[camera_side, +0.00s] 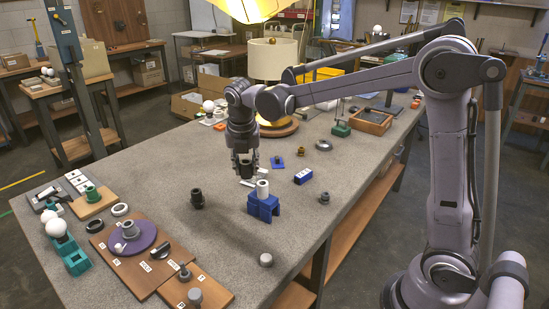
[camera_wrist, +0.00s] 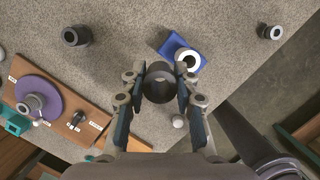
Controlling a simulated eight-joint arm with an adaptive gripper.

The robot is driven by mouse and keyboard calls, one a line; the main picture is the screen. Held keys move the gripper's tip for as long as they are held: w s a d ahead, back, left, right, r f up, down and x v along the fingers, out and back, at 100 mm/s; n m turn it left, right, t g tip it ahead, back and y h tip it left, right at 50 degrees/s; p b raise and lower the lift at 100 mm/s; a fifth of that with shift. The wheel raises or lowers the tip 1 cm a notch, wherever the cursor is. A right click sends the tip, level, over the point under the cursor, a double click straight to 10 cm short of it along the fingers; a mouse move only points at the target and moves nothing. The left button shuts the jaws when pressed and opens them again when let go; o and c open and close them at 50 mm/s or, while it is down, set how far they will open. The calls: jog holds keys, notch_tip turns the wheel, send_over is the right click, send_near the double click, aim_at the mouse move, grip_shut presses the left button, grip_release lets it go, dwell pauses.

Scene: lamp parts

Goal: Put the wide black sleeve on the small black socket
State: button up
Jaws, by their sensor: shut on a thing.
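My gripper (camera_side: 245,173) is shut on a dark, open-ended ring that looks like the wide black sleeve; its round bore faces the camera in the wrist view (camera_wrist: 159,82), between my two fingers (camera_wrist: 159,92). In the side view my fingers largely hide the sleeve, above the table behind the blue stand. A short black cup-like part (camera_side: 197,198), perhaps the small black socket, stands upright on the bare table to the left of my gripper. A similar dark hollow part shows at upper left in the wrist view (camera_wrist: 75,36), apart from the sleeve.
A blue stand (camera_side: 263,208) with a white cylinder (camera_side: 263,188) is close to my gripper. A purple disc (camera_side: 132,240) lies on a brown board (camera_side: 140,275) at front left. A lamp (camera_side: 272,60) stands behind. Grey table is bare around the black cup-like part.

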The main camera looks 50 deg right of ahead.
jog(key=w+d+r+n, duration=0.1)
jog(key=w+d+r, duration=0.2)
jog(key=w, duration=0.6)
send_over(196, 189)
notch_tip(196, 189, down, 6)
jog(key=shift+s+a+f, duration=0.15)
jog(key=shift+s+f, duration=0.05)
jog(key=shift+f, duration=0.95)
jog(key=shift+s+a+f, duration=0.15)
jog(key=shift+f, duration=0.95)
jog(key=shift+f, duration=0.3)
jog(key=o, duration=1)
jog(key=shift+f, duration=0.1)
jog(key=shift+o, duration=0.2)
